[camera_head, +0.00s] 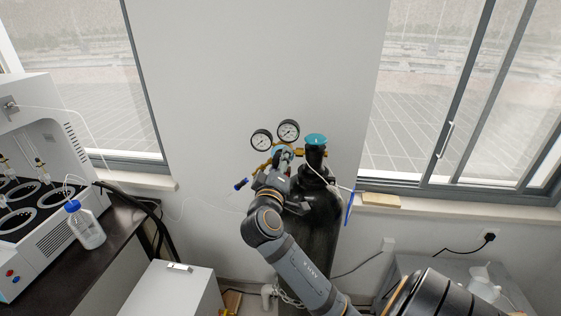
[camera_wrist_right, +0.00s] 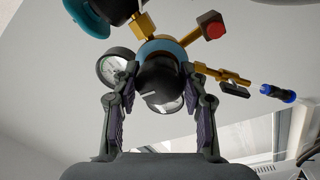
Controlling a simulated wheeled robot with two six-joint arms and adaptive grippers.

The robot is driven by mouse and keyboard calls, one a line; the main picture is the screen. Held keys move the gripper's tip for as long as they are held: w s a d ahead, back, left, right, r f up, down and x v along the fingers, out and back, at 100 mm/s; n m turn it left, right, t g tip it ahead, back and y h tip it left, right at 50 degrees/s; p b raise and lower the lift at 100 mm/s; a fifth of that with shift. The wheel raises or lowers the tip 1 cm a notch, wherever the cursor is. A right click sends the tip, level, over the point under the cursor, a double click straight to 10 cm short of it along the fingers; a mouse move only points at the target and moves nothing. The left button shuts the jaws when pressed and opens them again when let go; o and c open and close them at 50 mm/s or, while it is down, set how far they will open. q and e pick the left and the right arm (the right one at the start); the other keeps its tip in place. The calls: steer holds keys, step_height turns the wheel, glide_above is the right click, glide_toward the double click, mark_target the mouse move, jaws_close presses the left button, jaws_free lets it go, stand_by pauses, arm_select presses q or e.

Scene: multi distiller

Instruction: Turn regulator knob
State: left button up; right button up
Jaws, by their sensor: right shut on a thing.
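The black regulator knob (camera_wrist_right: 160,80) sits at the front of the regulator, in the middle of the right wrist view. My right gripper (camera_wrist_right: 160,108) has one finger on each side of the knob and is shut on it. In the head view my right gripper (camera_head: 277,172) reaches the regulator and hides most of the knob. The brass regulator has two round gauges, a left one (camera_head: 261,140) and a right one (camera_head: 288,131). It is attached to a black gas cylinder (camera_head: 318,215) with a teal valve handwheel (camera_head: 316,140). My left gripper is not in view.
A multi distiller (camera_head: 45,160) and a blue-capped bottle (camera_head: 86,228) stand on the dark bench at left. A white cabinet (camera_head: 172,290) is below. A grey table (camera_head: 440,268) is at right. A blue connector (camera_wrist_right: 278,93) hangs off the regulator's brass outlet.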

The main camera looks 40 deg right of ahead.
steer(key=o, duration=1.2)
steer(key=shift+c, duration=0.2)
